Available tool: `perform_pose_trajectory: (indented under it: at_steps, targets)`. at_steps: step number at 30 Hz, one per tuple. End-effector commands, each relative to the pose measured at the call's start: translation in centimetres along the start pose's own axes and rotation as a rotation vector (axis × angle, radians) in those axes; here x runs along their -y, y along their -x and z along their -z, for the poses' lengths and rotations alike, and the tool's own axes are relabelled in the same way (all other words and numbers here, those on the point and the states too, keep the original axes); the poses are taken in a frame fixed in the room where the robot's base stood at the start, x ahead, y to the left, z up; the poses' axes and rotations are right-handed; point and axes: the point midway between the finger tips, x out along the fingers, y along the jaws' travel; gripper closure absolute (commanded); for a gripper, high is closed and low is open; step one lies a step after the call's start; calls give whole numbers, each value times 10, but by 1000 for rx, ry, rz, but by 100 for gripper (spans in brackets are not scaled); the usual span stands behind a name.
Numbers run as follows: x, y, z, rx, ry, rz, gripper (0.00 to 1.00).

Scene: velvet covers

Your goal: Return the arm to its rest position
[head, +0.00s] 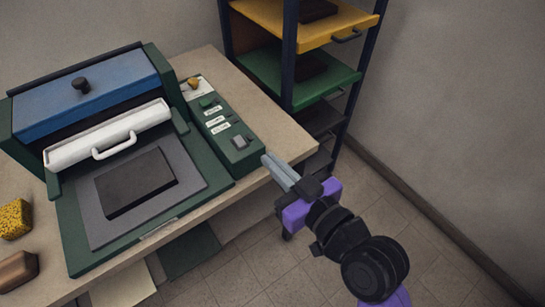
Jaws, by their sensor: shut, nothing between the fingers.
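My gripper (271,163) is shut and empty. Its grey fingers reach toward the right edge of the workbench, close to the near end of the green control box (222,128). Whether the fingertips touch the box or the bench cannot be told from this view. The purple and black arm runs from the fingers down to the lower right, over the floor.
A green press with a blue cover (88,97) stands on the bench (262,120); a dark flat block (136,183) lies on its grey plate. A shelf rack with yellow (285,22) and green trays stands behind. A yellow sponge (13,219) lies left. Floor (380,220) is open at right.

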Motion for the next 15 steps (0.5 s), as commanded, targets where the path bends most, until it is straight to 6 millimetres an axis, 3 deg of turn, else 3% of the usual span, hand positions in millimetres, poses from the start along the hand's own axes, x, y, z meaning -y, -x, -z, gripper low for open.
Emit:
perform_pose_trajectory:
  at_steps: [9, 15]
  targets:
    - [-1, 0, 2, -8, -17, -4, 100]
    - [-24, 9, 31, -124, -64, -107, 100]
